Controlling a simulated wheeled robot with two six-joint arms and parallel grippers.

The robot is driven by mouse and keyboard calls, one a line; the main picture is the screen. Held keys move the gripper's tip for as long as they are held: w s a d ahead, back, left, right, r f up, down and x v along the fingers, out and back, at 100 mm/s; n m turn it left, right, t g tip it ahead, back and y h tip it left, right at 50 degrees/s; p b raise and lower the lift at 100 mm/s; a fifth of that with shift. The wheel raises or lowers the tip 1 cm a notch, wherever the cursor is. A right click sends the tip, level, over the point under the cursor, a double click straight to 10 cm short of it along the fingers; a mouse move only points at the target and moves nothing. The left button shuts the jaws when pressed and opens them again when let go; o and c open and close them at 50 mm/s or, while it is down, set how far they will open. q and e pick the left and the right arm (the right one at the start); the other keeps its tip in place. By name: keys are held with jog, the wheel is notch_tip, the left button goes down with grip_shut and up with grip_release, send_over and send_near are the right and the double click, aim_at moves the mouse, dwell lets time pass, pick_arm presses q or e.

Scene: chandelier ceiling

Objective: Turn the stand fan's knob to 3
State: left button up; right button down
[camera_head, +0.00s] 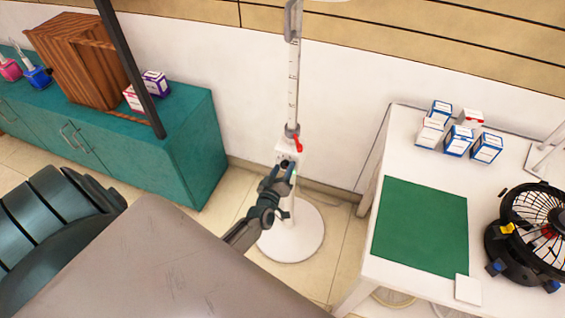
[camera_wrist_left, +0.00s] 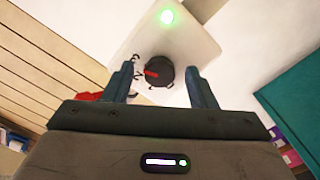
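The stand fan has a tall white pole (camera_head: 293,85) on a round white base (camera_head: 292,240). Its white control box (camera_head: 287,150) carries a black knob (camera_wrist_left: 159,72) with a red pointer and small numerals along its left side. The pointer is on the knob's left, toward the numerals; I cannot tell the exact setting. A green light (camera_wrist_left: 167,17) glows on the box. My left gripper (camera_wrist_left: 163,85) is open, with one finger on either side of the knob and visible gaps; in the head view the gripper (camera_head: 284,173) is just below the box. My right gripper is out of view.
A white table (camera_head: 350,262) stands on the right with a green mat (camera_head: 420,225), several small boxes (camera_head: 458,141) and a black round fan (camera_head: 535,230). A teal cabinet (camera_head: 190,150) with a wooden crate (camera_head: 75,60) stands on the left. Floor shows around the stand.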

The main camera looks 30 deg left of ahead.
pick_arm(q)
jog(key=v, duration=1.1)
jog(key=shift+b, duration=0.3)
jog(key=shift+a, duration=0.1)
